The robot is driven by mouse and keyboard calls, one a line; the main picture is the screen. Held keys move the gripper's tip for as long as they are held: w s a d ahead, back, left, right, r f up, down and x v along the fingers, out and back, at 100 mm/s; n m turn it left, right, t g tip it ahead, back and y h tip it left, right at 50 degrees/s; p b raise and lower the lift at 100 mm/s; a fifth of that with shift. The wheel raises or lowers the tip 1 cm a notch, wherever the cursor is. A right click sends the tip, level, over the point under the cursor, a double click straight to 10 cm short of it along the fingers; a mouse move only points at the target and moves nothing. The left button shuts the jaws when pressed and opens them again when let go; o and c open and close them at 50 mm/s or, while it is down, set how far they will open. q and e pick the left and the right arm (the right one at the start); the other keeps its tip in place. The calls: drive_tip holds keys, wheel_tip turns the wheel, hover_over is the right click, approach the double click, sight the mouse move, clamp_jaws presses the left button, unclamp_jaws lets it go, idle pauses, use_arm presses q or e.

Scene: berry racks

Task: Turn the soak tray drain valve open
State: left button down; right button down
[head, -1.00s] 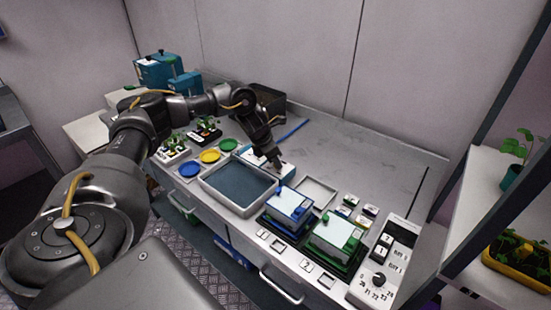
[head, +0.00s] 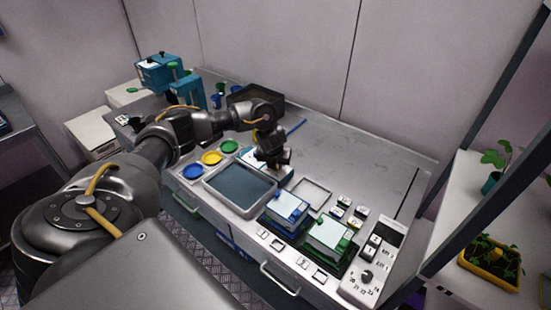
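The soak tray (head: 226,203) is a grey rectangular tray with dark liquid, in the middle of the bench. A white and blue block (head: 248,154) stands at its back edge, partly covered by my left arm. I cannot make out the drain valve; it may be hidden behind my gripper. My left gripper (head: 276,169) points down at the tray's back right corner, over the right end of that block. Its fingers are small and dark, so I cannot tell whether they are open or touch anything. My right gripper is not in view.
Blue (head: 192,172), yellow (head: 211,158) and green (head: 229,146) discs lie left of the tray. A white control panel (head: 366,275) is at the right end. The back right bench is clear.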

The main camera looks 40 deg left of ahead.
use_arm(q)
drive_tip(key=shift+w+r+n+g+y+p, duration=0.1)
drive_tip(key=shift+n+g+y+p, duration=0.4)
drive_tip(key=shift+n+p, duration=1.2)
drive_tip(key=c, duration=1.3)
unclamp_jaws()
drive_tip(key=shift+o, duration=0.2)
drive_tip(key=shift+d, duration=0.1)
